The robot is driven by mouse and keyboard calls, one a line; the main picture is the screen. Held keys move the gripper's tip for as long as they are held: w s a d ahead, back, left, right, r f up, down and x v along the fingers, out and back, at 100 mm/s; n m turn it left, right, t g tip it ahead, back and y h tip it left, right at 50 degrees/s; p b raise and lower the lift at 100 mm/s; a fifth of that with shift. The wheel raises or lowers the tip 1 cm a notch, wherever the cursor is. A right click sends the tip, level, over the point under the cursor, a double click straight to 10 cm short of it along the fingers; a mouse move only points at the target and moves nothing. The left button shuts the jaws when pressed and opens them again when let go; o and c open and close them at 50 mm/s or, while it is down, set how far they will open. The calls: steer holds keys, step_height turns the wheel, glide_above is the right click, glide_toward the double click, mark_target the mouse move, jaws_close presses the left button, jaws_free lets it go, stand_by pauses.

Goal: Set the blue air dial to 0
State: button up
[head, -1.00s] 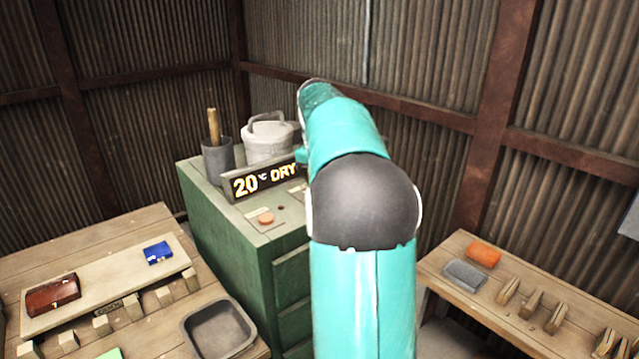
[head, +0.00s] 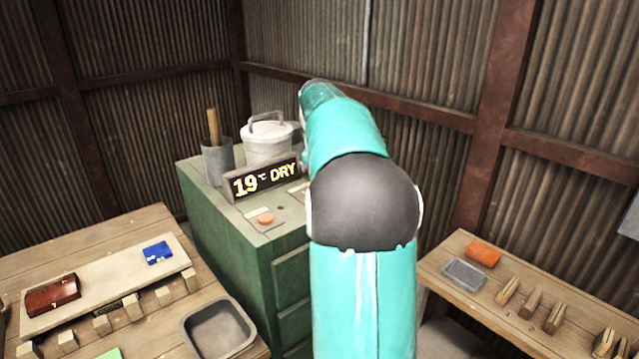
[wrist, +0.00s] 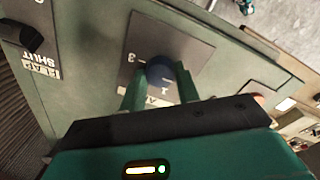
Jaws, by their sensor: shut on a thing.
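The blue air dial (wrist: 160,73) shows in the wrist view, on a dark plate (wrist: 188,48) with the marks 3 and 1 in sight. My gripper (wrist: 158,84) is shut on the dial, with one green finger on each side of it. The dial's pointer and a 0 mark cannot be made out. In the head view my arm hides the dial and the gripper.
A black knob (wrist: 22,38) with a SHUT label is at the left of the wrist view. On the cabinet stand a white lidded pot (head: 268,146), a grey cup (head: 217,160) and an orange button (head: 265,218). Wooden benches flank the cabinet, a grey tray (head: 218,328) on the left one.

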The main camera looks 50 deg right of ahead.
steer(key=shift+f, duration=0.1)
steer(key=o, duration=1)
steer(key=shift+c, duration=0.2)
step_height(320, 180, up, 14)
steer(key=shift+s+a, duration=0.15)
steer(key=shift+a, duration=0.15)
